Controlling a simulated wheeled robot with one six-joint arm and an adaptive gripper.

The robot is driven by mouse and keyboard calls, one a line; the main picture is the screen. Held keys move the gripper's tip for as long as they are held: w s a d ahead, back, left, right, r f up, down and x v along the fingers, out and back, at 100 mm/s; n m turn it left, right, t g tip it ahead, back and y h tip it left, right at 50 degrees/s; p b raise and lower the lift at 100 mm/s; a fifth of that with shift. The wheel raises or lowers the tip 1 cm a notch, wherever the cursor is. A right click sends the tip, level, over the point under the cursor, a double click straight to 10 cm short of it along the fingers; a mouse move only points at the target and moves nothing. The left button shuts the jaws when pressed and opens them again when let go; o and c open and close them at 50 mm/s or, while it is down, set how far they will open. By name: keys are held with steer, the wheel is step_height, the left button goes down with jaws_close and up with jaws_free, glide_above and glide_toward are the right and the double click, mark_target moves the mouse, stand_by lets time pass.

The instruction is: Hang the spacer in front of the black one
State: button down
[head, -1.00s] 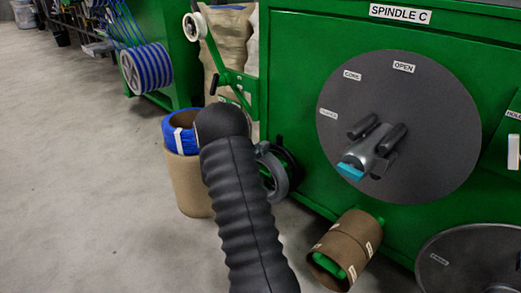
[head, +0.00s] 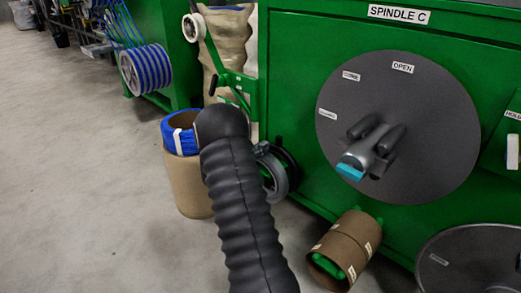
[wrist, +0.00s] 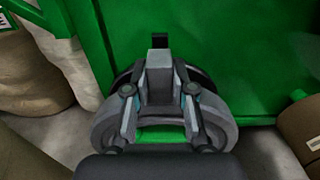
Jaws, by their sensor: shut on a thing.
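My gripper (wrist: 160,92) is shut on a grey ring-shaped spacer (wrist: 222,124), gripped at its upper rim. In the head view the grey spacer (head: 279,184) shows beside my black arm, low in front of the green cabinet, and the arm hides part of it and most of the gripper. A black ring (wrist: 206,79) is close behind the grey one, against the cabinet side; its edge also shows in the head view (head: 291,165). Green shows through the grey ring's opening. I cannot tell whether the two rings touch or whether a peg passes through the grey one.
A brown drum with a blue coil (head: 180,135) stands left of my arm. A brown cardboard tube (head: 345,245) is at lower right. The green cabinet (head: 300,60) carries a grey disc (head: 440,130) with a handle. Floor at left is clear.

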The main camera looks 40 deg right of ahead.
mark_target(264, 142)
steer(key=shift+w+d, duration=0.1)
steer(key=shift+d, duration=1)
stand_by(1.1)
steer(key=shift+f, duration=0.45)
stand_by(0.9)
steer(key=shift+c, duration=0.6)
jaws_free()
steer(key=shift+r+p, duration=1.25)
steer(key=shift+r, duration=1.2)
stand_by(1.0)
